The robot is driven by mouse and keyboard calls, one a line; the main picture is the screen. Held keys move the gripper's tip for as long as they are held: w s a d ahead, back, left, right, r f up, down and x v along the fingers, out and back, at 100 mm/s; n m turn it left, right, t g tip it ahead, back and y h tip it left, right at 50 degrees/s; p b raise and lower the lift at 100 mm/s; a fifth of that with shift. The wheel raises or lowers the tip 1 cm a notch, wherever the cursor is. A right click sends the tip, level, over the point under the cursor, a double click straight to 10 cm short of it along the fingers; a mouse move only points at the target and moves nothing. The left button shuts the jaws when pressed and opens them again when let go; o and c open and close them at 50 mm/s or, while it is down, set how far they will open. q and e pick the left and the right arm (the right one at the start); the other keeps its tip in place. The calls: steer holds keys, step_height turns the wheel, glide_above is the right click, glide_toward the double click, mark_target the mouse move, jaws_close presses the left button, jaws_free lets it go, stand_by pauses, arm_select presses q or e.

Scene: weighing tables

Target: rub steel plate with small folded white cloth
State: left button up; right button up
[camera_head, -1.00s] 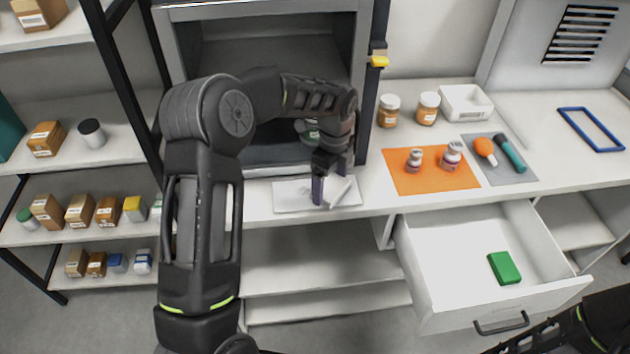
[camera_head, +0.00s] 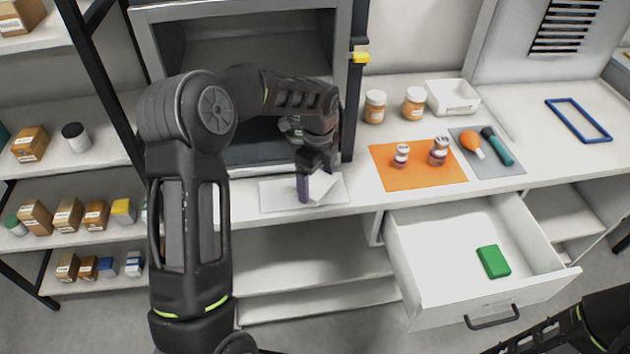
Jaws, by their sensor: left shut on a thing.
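The steel plate (camera_head: 275,198) is a thin pale rectangle lying flat on the white counter, in front of the open dark cabinet. My left gripper (camera_head: 312,188) reaches down over the right half of the plate, with a purplish finger showing. It is shut on the small folded white cloth (camera_head: 322,187), which shows as a tilted white piece just right of that finger. The cloth is low over the plate; I cannot tell whether it touches it. The far finger is hidden. Part of my right arm shows at the lower right; its gripper is out of view.
Right of the plate, an orange mat (camera_head: 390,180) bears two small vials. A grey mat (camera_head: 507,168) holds an orange-bulbed tool and a teal-handled tool. Jars and a white tray (camera_head: 440,108) stand behind. An open drawer (camera_head: 425,270) with a green block (camera_head: 493,261) juts out below.

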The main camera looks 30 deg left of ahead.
mark_target(280, 194)
arm_select(q)
steer(key=shift+w+d+r, duration=0.25)
steer(key=shift+w+d, duration=0.2)
steer(key=shift+d, duration=0.2)
steer(key=shift+a, duration=0.15)
steer(key=shift+s+a, duration=0.35)
steer(key=shift+a, duration=0.35)
steer(key=shift+s+a+f, duration=0.15)
steer(key=shift+s+a, duration=0.35)
steer(key=shift+a, duration=0.05)
steer(key=shift+a, duration=0.1)
steer(key=shift+s+a+f, duration=0.15)
steer(key=shift+s+a, duration=1)
steer(key=shift+a, duration=0.25)
steer(key=shift+s+a+f, duration=0.2)
steer(key=shift+s+a, duration=0.95)
steer(key=shift+a, duration=0.25)
